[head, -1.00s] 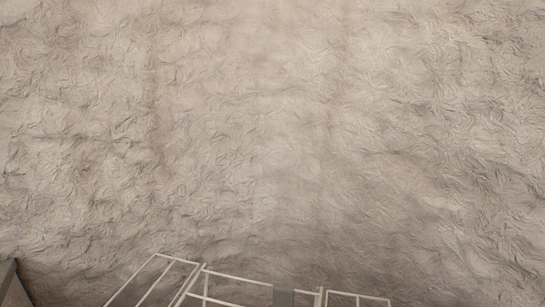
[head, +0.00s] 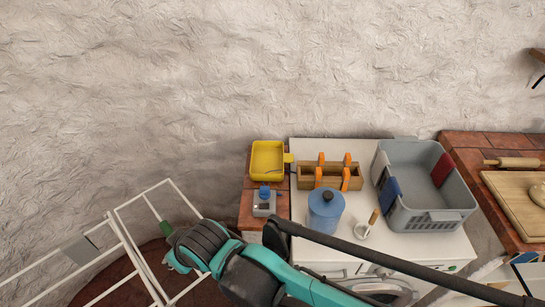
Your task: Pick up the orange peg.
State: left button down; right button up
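Orange pegs show at a small wooden box (head: 332,183) on the white machine top. One orange piece (head: 321,158) and another orange piece (head: 347,159) stick up at its back edge. Two more orange pieces, a left one (head: 317,177) and a right one (head: 345,180), show at its front. I cannot tell whether front and back pieces are joined. A teal and black arm of mine crosses the lower picture, in front of the machine and well apart from the box. No gripper fingertips can be made out.
A blue canister (head: 325,211) stands just in front of the box. A grey basket (head: 425,205) is right of it, a yellow tray (head: 267,160) left. A blue-capped bottle (head: 264,203) and a white, wooden-handled item (head: 365,228) stand nearby. A white rack (head: 125,235) is at left.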

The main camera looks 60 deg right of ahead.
aim_at(318, 173)
jog(key=k+j+z, duration=0.15)
jog(key=z, duration=1.25)
jog(key=i+z, duration=0.1)
jog(key=z, duration=0.8)
jog(key=k+u, duration=0.25)
jog(key=u, duration=1.1)
jog(key=z, duration=1.4)
jog(key=i, duration=0.45)
